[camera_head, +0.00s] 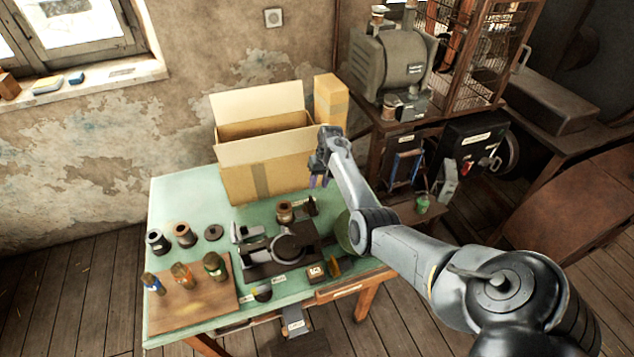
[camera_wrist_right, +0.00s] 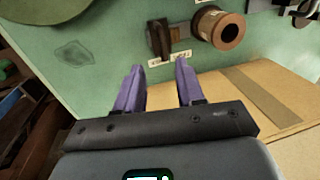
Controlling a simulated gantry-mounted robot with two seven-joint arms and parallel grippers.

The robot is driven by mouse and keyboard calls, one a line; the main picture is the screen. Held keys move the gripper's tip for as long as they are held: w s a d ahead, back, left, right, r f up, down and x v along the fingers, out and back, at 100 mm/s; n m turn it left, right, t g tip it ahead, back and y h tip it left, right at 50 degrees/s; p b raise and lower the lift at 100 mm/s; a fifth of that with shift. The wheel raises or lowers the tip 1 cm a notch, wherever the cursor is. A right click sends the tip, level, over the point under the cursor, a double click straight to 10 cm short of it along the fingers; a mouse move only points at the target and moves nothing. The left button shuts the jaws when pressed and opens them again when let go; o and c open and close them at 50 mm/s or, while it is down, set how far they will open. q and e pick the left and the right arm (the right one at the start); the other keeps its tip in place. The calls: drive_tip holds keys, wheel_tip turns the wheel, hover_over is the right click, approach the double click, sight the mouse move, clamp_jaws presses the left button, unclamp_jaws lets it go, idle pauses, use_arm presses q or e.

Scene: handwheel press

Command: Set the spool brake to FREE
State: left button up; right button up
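A small spool with a copper-brown end (camera_head: 285,212) is mounted at the back of the green bench; it also shows in the wrist view (camera_wrist_right: 222,30). Beside it is a dark upright lever-like piece (camera_wrist_right: 160,38) that I take for the spool brake, with a white label (camera_wrist_right: 170,59) along its base; the label is too small to read. My right gripper (camera_head: 318,181) is above the bench's back edge near the spool. In the wrist view its purple fingers (camera_wrist_right: 159,80) are apart with nothing between them, short of the dark piece. My left gripper is not in view.
An open cardboard box (camera_head: 262,180) stands behind the spool, close to my right gripper. A dark press-like fixture (camera_head: 285,250) sits in front. Bottles stand on a wooden board (camera_head: 195,300) at the left. A green disc (camera_head: 346,232) is at the bench's right edge.

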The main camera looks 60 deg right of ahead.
use_arm(q)
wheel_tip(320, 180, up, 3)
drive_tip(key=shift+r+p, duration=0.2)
drive_tip(key=shift+p, duration=1)
use_arm(e)
drive_tip(key=r, duration=0.3)
drive_tip(key=shift+s+d+r, duration=0.1)
drive_tip(key=shift+s+d, duration=0.15)
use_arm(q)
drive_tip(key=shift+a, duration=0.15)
use_arm(e)
drive_tip(key=shift+s, duration=0.1)
use_arm(q)
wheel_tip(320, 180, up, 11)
drive_tip(key=p, duration=1.1)
use_arm(e)
drive_tip(key=s+a+r+n, duration=0.3)
drive_tip(key=s+a, duration=0.3)
drive_tip(key=a, duration=0.9)
drive_tip(key=s+a+r+n+t+h, duration=0.1)
drive_tip(key=s+a+r+n, duration=0.3)
drive_tip(key=a, duration=1.1)
drive_tip(key=s+a+r+n+t, duration=0.1)
drive_tip(key=s+a+r+n, duration=0.2)
drive_tip(key=s+a+r, duration=0.4)
drive_tip(key=s+a, duration=0.3)
drive_tip(key=a, duration=0.5)
drive_tip(key=shift+s+a+n, duration=0.2)
drive_tip(key=shift+a+n, duration=0.1)
drive_tip(key=shift+a, duration=0.1)
